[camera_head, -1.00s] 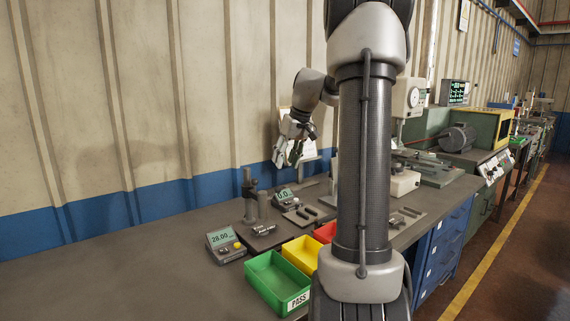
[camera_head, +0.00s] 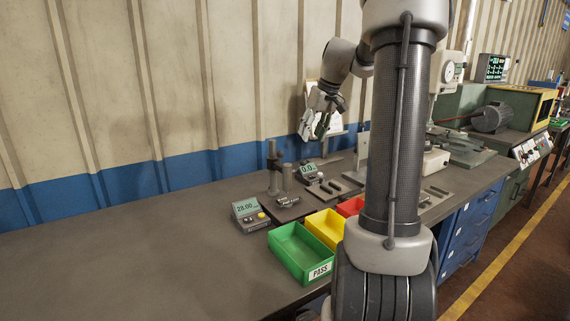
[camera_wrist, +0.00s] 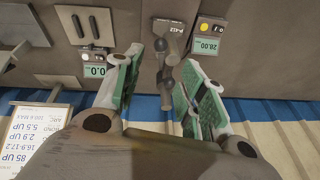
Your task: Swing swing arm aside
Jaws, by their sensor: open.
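The swing arm's fixture appears to be the small stand with a dark upright post (camera_head: 273,168) and a grey cylinder (camera_head: 287,178) beside it on the bench. I cannot clearly pick out the swing arm itself in the head view. In the wrist view, dark rods with rounded ends (camera_wrist: 167,75) show between my fingers, next to a plate labelled P-412 (camera_wrist: 168,26). My gripper (camera_head: 314,134) is open and empty, above and to the right of the post in the head view. Its green-padded fingers (camera_wrist: 162,60) are spread on either side of the rods, with no contact visible.
A 28.00 display (camera_head: 248,214) stands left of the fixture and a 0.0 display (camera_head: 309,171) right of it. Green (camera_head: 290,262), yellow (camera_head: 327,226) and red (camera_head: 350,206) bins line the front edge. The bench's left side is clear. The wall is close behind.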

